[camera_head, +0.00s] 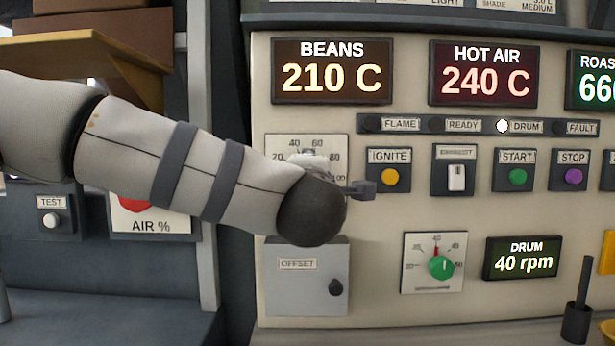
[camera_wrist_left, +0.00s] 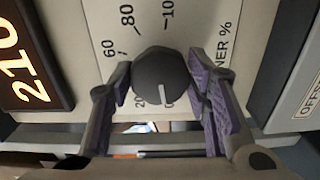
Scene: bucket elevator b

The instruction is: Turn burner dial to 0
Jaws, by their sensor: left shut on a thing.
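The burner dial (camera_wrist_left: 158,72) is a dark round knob with a white pointer line, on a pale plate (camera_wrist_left: 108,25) marked in percent. In the left wrist view the pointer faces down in the picture, close to a partly hidden mark just right of the 20. My left gripper (camera_wrist_left: 160,76) is shut on the knob, with a purple-padded finger on each side. In the head view my left forearm and wrist hide the knob and most of its plate (camera_head: 275,146); the 20, 40, 60 and 80 marks show above. My right gripper is not in view.
The OFFSET box (camera_head: 306,292) sits just below the wrist. A green dial (camera_head: 440,267) is lower right. The BEANS display (camera_head: 332,72) is above.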

